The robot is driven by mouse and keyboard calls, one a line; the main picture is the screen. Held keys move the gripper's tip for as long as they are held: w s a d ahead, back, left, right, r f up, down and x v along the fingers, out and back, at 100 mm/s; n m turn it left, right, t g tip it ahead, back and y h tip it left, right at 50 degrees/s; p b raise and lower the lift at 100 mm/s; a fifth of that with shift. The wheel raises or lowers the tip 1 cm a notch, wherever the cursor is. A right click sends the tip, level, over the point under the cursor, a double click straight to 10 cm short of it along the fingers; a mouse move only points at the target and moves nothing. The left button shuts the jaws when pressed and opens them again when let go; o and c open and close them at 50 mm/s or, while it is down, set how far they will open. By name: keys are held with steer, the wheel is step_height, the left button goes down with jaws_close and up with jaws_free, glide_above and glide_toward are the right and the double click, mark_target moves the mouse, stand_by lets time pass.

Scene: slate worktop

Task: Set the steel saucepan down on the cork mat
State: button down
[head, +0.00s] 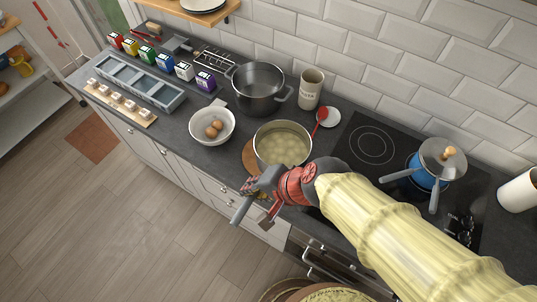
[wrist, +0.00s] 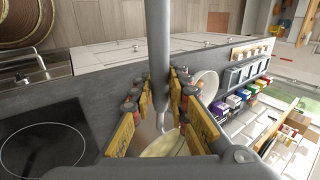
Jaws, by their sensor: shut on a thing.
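The steel saucepan (head: 283,143) holds pale round pieces in liquid and looks level. My gripper (head: 262,186) is shut on its long grey handle (head: 239,213), near the worktop's front edge. In the wrist view the handle (wrist: 158,45) runs between the fingers of my gripper (wrist: 160,95), and a little of the pan's pale contents (wrist: 165,146) shows below. The round cork mat (head: 248,156) shows as a brown edge left of the pan; the pan covers the rest. I cannot tell whether the pan's base touches the mat.
A white bowl (head: 228,120) with brown eggs stands left of the pan. A dark pot (head: 259,94), a utensil crock (head: 310,90) and a red spoon (head: 321,115) are behind. The black hob (head: 372,143) with a lidded blue pot (head: 425,178) lies right.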

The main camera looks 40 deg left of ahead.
steer(key=w+a+f+b, duration=0.2)
steer(key=w+a+f, duration=0.1)
steer(key=a+f, duration=0.2)
steer(key=w+a+f+m+b, duration=0.1)
steer(key=a+f, duration=0.4)
steer(key=f, duration=0.5)
steer(key=shift+w+a+t+b, duration=0.2)
steer(key=shift+w+t+b, duration=0.1)
steer(key=shift+w+b, duration=0.7)
steer(key=shift+w+f, duration=0.1)
steer(key=c, duration=1.7)
jaws_free()
